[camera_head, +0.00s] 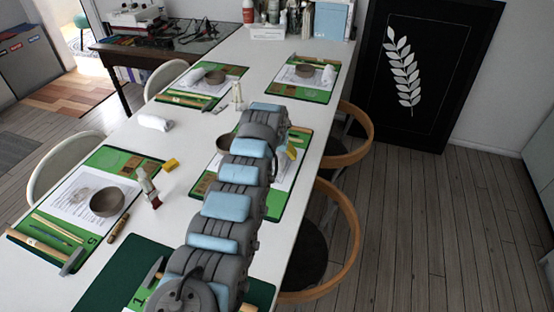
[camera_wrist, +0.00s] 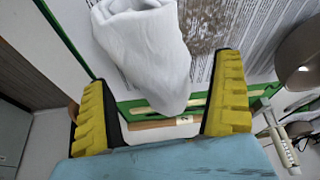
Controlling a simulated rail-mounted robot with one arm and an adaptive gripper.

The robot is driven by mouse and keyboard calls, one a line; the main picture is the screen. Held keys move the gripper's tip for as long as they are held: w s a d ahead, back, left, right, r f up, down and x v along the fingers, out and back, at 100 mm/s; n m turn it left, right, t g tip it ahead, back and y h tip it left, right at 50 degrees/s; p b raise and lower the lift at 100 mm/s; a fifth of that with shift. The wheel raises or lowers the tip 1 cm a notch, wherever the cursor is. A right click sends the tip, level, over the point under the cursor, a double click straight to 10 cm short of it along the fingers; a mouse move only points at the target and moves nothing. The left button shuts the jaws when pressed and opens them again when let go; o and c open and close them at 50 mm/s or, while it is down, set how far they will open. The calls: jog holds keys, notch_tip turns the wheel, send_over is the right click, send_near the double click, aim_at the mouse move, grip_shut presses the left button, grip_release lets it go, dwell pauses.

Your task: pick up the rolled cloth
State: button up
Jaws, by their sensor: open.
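A white rolled cloth (camera_wrist: 150,45) shows large at the top of the wrist view, lying on or over a sheet of printed paper. My gripper (camera_wrist: 164,78) is open, with its two yellow ribbed fingers apart. The near end of the cloth shows between the fingers, with gaps visible on both sides. In the head view, my gripper (camera_head: 291,152) is mostly hidden behind my arm, with a bit of yellow showing over the middle-right place mat. The cloth at my gripper is hidden there. Another white rolled cloth (camera_head: 154,122) lies on the bare table to the left.
The white table (camera_head: 185,150) carries several green mats with papers, bowls and tools. A brown bowl (camera_head: 227,141) stands left of my arm; a bowl (camera_wrist: 300,55) shows right of my gripper. A small bottle (camera_head: 148,187) and yellow block (camera_head: 171,164) stand left. Chairs line both sides.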

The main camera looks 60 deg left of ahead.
jog(key=shift+w+a+f, duration=0.1)
jog(key=shift+f, duration=0.2)
jog(key=c, duration=1.2)
jog(key=shift+r, duration=0.1)
